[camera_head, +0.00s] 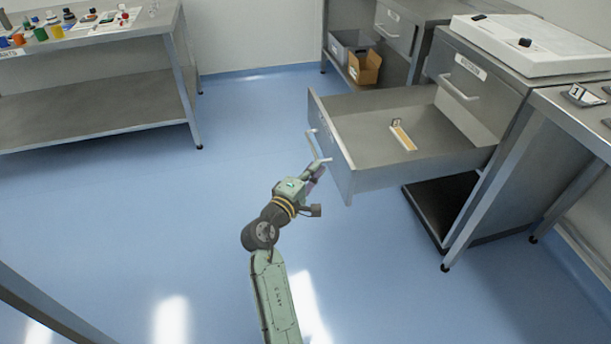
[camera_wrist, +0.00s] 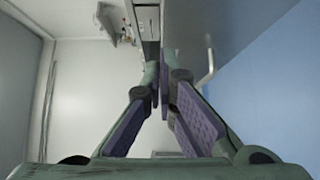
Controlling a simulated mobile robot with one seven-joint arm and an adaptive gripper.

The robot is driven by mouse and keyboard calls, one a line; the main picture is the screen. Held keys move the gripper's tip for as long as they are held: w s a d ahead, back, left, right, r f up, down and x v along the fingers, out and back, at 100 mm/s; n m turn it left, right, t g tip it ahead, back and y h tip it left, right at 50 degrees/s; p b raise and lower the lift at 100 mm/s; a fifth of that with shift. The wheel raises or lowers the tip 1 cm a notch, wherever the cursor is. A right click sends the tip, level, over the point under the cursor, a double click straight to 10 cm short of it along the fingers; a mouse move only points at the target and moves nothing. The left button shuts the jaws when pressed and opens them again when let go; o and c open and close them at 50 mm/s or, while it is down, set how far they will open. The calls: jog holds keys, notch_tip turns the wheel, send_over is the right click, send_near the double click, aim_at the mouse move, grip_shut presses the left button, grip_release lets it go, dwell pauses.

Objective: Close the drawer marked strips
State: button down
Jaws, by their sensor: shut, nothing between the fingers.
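A large grey metal drawer (camera_head: 425,178) is pulled far out of the cabinet on the right, its front facing left. Its front carries a bar handle (camera_head: 314,146); any label on that front is not readable, so I cannot confirm the strips marking. A small white and orange item (camera_head: 402,136) lies inside the drawer. My gripper (camera_head: 320,168) is at the drawer front, close to the near end of the handle; I cannot tell whether it touches. In the wrist view, the shut, empty fingers (camera_wrist: 161,85) are beside a grey metal surface, with a handle (camera_wrist: 208,72) to their right.
A white device (camera_head: 535,45) stands on top. A shelf holds a cardboard box (camera_head: 364,68). A bench (camera_head: 90,38) with bottles stands back left. The blue floor between is clear.

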jog(key=w+d+p, duration=0.1)
jog(key=d, duration=0.1)
jog(key=w+d, duration=0.2)
jog(key=shift+w+d+p, duration=0.2)
jog(key=shift+d+p, duration=0.15)
jog(key=shift+d, duration=0.05)
